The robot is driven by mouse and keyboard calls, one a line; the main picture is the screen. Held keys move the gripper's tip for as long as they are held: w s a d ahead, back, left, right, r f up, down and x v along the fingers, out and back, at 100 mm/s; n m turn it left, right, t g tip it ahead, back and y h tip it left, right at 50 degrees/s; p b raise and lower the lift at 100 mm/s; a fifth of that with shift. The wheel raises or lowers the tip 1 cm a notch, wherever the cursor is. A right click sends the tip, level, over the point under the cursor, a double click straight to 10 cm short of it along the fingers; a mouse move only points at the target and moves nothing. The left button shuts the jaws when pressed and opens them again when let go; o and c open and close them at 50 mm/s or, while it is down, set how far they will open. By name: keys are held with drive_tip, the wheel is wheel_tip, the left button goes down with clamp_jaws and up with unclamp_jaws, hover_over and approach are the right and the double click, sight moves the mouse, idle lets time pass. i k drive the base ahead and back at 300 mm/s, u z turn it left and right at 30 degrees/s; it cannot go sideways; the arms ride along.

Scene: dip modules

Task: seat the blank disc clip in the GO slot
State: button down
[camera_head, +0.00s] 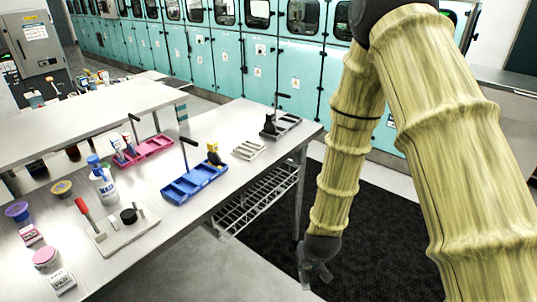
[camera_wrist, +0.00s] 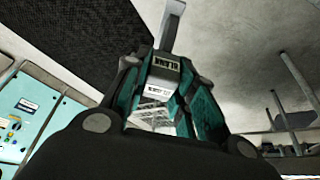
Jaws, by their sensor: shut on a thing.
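My gripper (camera_head: 318,274) hangs low beside the table, over the black mat. In the wrist view my gripper (camera_wrist: 160,85) has its teal-padded fingers shut on the blank disc clip (camera_wrist: 166,68). The clip is a grey block marked BLANK, with a grey stem reaching up in the picture. In the head view I cannot make out the clip clearly. No slot marked GO can be read. The blue tray (camera_head: 180,190), the pink tray (camera_head: 155,146) and the grey tray (camera_head: 291,121) stand on the table, each with a dark upright post.
The steel table (camera_head: 225,125) also holds a ribbed pale block (camera_head: 249,150), a white bottle (camera_head: 104,188) and a plate with a red-handled lever (camera_head: 122,232). A wire shelf (camera_head: 262,197) hangs below the tabletop. Teal cabinets (camera_head: 230,70) line the back. The black mat (camera_head: 370,262) is clear.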

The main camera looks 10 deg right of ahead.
sight(248, 149)
drive_tip(key=z, duration=1.7)
drive_tip(key=i, duration=1)
drive_tip(key=u, duration=3)
